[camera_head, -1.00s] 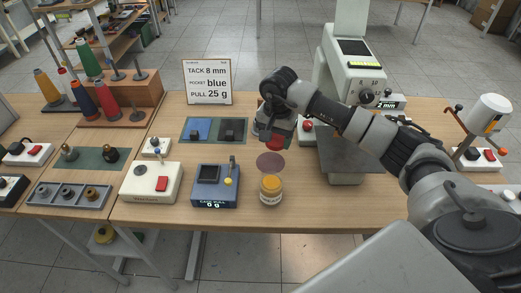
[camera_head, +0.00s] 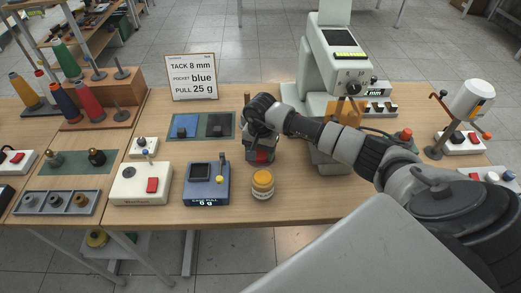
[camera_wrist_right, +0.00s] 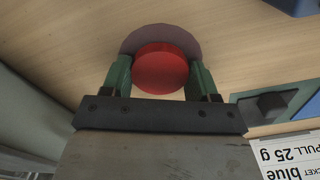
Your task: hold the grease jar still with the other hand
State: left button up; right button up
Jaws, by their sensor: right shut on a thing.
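The grease jar (camera_head: 262,184), a small jar with a yellow-orange top and a pale label, stands upright near the table's front edge. My right gripper (camera_head: 259,157) is just behind it, pointing down, apart from the jar as far as I can tell. In the right wrist view its green fingers (camera_wrist_right: 161,74) are shut on a round red thing (camera_wrist_right: 162,70). A dull purple disc (camera_wrist_right: 160,33) lies on the table beneath the red thing. My left gripper is not in view, and nothing grips the jar.
A blue-grey box with a dial lever (camera_head: 207,186) stands left of the jar, with a white switch box (camera_head: 141,184) farther left. A white machine (camera_head: 338,70) stands behind my right arm.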

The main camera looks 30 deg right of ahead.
aim_at(261, 153)
jog(key=shift+f, duration=0.15)
jog(key=o, duration=1)
jog(key=shift+r, duration=0.3)
jog(key=shift+w+r, duration=0.1)
jog(key=shift+r, duration=0.25)
notch_tip(261, 153, up, 11)
jog(key=shift+r+b, duration=0.1)
jog(key=shift+b, duration=0.7)
